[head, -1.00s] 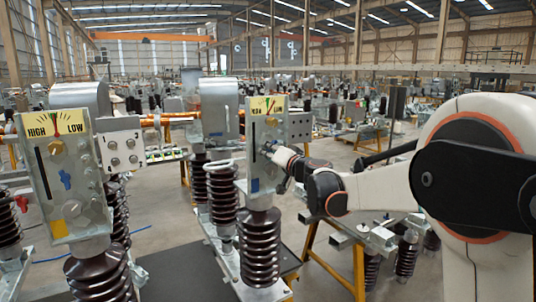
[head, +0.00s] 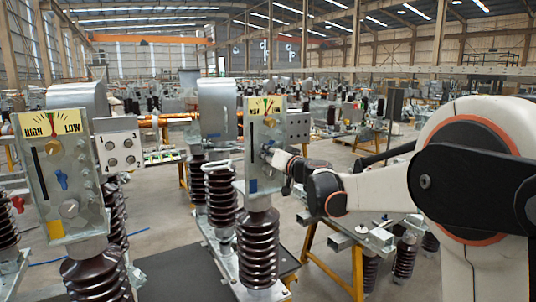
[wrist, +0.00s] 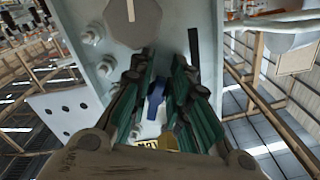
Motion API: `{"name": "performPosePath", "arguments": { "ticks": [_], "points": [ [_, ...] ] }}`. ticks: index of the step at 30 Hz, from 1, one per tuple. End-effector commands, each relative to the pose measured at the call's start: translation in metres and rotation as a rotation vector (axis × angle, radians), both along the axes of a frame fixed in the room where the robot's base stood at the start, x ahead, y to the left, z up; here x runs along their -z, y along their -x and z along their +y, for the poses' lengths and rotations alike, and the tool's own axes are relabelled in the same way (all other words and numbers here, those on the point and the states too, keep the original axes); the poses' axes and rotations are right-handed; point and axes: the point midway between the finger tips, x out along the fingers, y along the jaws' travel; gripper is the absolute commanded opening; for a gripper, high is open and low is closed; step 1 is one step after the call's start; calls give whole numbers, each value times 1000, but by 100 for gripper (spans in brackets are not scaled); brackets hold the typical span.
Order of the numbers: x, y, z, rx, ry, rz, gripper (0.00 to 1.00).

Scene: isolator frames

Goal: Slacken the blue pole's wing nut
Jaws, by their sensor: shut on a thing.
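The blue pole (head: 252,165) is the middle upright plate with a blue square (head: 253,185) low on its face and a yellow scale label (head: 264,106) on top. My gripper (head: 268,152) is at the right part of this plate, its arm reaching in from the right. In the wrist view, my gripper's green-padded fingers (wrist: 158,100) are closed around a blue wing nut (wrist: 154,106), which shows partly between them. The fingers hide most of the nut, and the head view does not show it. The plate's dark slot (wrist: 193,46) is beside the fingers.
Another plate (head: 85,185) with a HIGH/LOW scale, a blue wing nut (head: 62,180) and a yellow square stands at the left. Brown ribbed insulators (head: 258,250) carry the plates. A yellow trestle (head: 330,262) stands at right. Bolts (wrist: 96,36) stick out near my fingers.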

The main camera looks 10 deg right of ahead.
Motion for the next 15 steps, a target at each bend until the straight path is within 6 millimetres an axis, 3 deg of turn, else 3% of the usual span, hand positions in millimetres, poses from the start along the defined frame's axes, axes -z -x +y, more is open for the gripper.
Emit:
{"name": "performPosePath", "arguments": {
  "ticks": [1, 2, 4, 15],
  "points": [
    [2, 1, 0, 0, 1, 1, 0],
    [2, 1, 0, 0, 1, 1, 24],
    [1, 1, 0, 0, 1, 1, 37],
    [0, 3, -1, 0, -1, 0, 37]
  ]
}}
